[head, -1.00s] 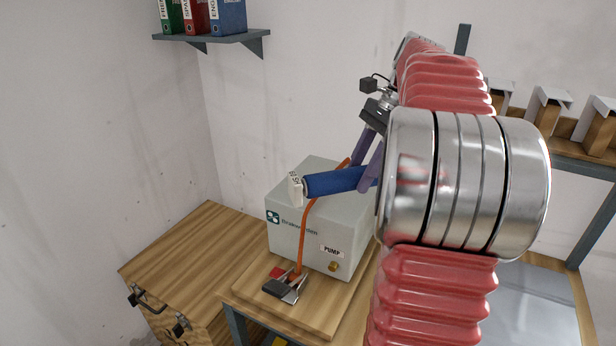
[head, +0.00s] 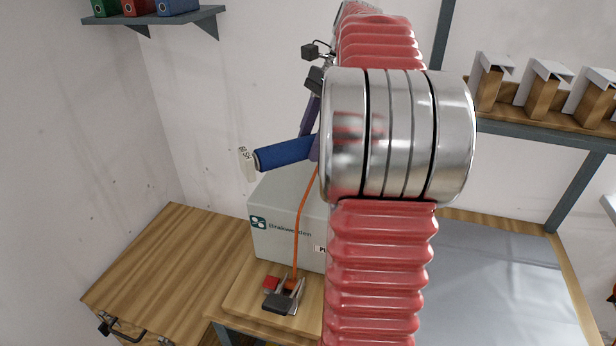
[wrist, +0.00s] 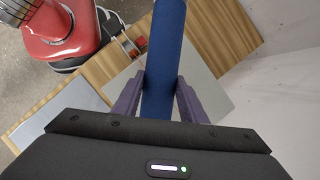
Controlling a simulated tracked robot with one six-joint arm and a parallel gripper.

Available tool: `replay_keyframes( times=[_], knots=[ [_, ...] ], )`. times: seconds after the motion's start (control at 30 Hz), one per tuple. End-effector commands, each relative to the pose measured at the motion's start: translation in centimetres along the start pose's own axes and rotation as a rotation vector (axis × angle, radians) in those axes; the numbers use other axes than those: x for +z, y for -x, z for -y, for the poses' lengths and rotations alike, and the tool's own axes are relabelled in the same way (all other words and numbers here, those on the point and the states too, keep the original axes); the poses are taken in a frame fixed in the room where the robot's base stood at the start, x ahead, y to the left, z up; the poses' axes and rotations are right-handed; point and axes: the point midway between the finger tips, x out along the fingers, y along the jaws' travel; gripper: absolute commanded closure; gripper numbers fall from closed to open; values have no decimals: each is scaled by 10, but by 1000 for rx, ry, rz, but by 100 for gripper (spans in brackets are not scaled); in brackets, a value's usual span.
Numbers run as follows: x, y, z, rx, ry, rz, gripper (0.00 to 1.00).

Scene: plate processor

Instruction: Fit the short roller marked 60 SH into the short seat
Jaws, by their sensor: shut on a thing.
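A blue roller (head: 284,153) with a white tag (head: 247,163) at its left end is held up in front of the wall, above the grey pump box. The tag's marking is too small to read for sure. My gripper (wrist: 160,88) has its purple fingers shut on the blue roller, which also shows in the wrist view (wrist: 165,45). In the head view my arm hides most of the fingers and the roller's right end. No short seat can be made out in either view.
The grey pump box (head: 280,215) stands on a wooden bench, with an orange cable (head: 298,235) running to a small foot pedal (head: 285,295). A wooden chest (head: 165,255) is at left. A shelf with boxes (head: 545,120) is at right, above a grey table top (head: 500,270).

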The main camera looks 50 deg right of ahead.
Motion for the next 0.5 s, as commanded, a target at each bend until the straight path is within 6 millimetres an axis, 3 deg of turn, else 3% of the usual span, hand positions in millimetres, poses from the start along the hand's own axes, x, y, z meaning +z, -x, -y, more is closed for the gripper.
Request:
replay_keyframes(
  times=[0.27, 0.5],
  knots=[
    [2, -6, 2, 4, 9, 1, 100],
    [-10, -37, 2, 6, 9, 2, 100]
  ],
)
